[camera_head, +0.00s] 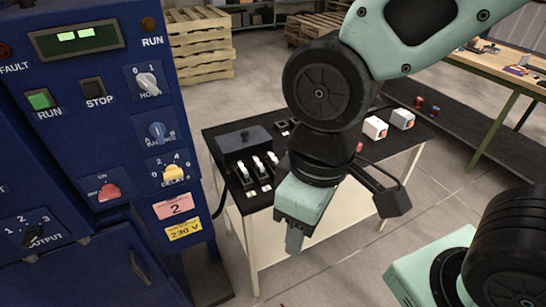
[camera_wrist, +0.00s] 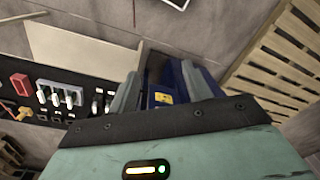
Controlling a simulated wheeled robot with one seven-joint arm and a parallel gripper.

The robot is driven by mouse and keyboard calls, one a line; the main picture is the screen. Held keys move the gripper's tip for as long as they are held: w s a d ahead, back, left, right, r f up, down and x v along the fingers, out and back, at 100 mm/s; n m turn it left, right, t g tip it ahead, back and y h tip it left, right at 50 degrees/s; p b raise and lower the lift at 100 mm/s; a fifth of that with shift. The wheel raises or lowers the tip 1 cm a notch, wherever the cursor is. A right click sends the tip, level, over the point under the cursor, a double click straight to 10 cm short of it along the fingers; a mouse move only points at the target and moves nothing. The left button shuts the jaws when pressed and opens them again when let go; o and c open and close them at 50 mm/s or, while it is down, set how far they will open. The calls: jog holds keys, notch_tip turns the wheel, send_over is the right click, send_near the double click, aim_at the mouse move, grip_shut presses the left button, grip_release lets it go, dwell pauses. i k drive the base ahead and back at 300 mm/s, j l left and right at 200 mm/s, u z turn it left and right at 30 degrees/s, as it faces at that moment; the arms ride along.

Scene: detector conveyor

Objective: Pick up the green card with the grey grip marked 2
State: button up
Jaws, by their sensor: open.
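I cannot make out a green card with a grey grip marked 2 in either view. My gripper (camera_head: 295,240) hangs in front of the small black-topped table (camera_head: 226,137) in the head view, pointing down, with nothing seen in it. In the wrist view my gripper (camera_wrist: 160,85) has its two fingers apart, with the blue cabinet (camera_wrist: 185,75) showing beyond them. My arm hides the middle of the table.
The blue control cabinet (camera_head: 120,130) stands close at the left, with knobs and a pink label marked 2 (camera_head: 174,207). White switches (camera_head: 257,164) and white boxes (camera_head: 376,128) are on the table. Pallets (camera_head: 200,45) and a workbench (camera_head: 510,70) stand behind.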

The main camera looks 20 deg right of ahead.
aim_at(258, 167)
jog(key=i+j+z, duration=0.2)
jog(key=z, duration=0.3)
jog(key=i+j+z, duration=0.1)
jog(key=j+z, duration=0.35)
jog(key=i+j+z, duration=0.1)
jog(key=j+z, duration=0.15)
jog(key=z, duration=0.25)
